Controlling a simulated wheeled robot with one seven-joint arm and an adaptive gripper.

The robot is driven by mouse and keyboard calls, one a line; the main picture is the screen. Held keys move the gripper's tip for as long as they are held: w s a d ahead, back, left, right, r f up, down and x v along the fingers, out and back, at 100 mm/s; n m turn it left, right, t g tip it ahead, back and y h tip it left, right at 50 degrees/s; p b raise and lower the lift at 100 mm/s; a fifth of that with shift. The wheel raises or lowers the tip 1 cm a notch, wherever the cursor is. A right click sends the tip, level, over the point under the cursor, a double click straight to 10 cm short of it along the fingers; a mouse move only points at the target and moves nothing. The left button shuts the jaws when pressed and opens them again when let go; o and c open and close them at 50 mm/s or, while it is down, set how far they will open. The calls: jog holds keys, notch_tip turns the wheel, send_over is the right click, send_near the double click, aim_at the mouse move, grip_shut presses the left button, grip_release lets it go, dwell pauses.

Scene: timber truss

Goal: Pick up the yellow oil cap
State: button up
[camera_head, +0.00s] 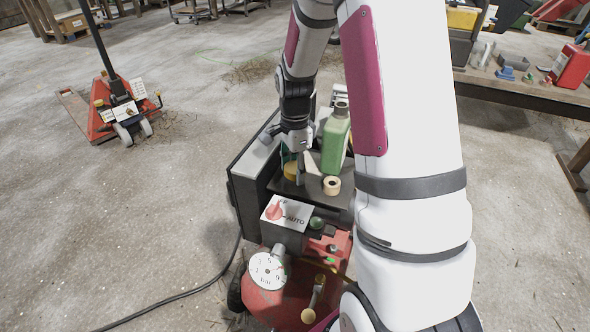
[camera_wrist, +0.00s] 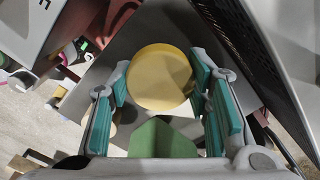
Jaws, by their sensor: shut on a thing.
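The yellow oil cap (camera_wrist: 160,77) is a round, shallow yellow disc between the teal pads of my gripper (camera_wrist: 163,95) in the wrist view. My gripper is shut on it, with a pad at each side of its rim. In the head view the yellow cap (camera_head: 290,170) shows partly, low beside the green bottle, at the tip of my gripper (camera_head: 294,160). My arm hides part of this area. I cannot tell whether the cap touches the dark surface below it.
A green bottle (camera_head: 335,138) and a tape roll (camera_head: 332,186) stand close to my gripper on the compressor's dark top. The red compressor (camera_head: 280,302) has a gauge (camera_head: 267,270) and a red switch (camera_head: 274,211). A red pallet jack (camera_head: 120,108) stands at left. Open floor lies between.

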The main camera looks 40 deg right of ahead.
notch_tip(320, 180, up, 3)
jog(key=shift+f+p, duration=0.2)
jog(key=shift+p, duration=0.35)
jog(key=shift+s+d+r, duration=0.1)
jog(key=shift+s+r, duration=0.05)
jog(key=shift+s, duration=0.5)
jog(key=s+d+r+p, duration=0.1)
jog(key=s+p, duration=0.2)
jog(key=s, duration=1.1)
jog(key=shift+s, duration=0.35)
jog(key=shift+d, duration=0.15)
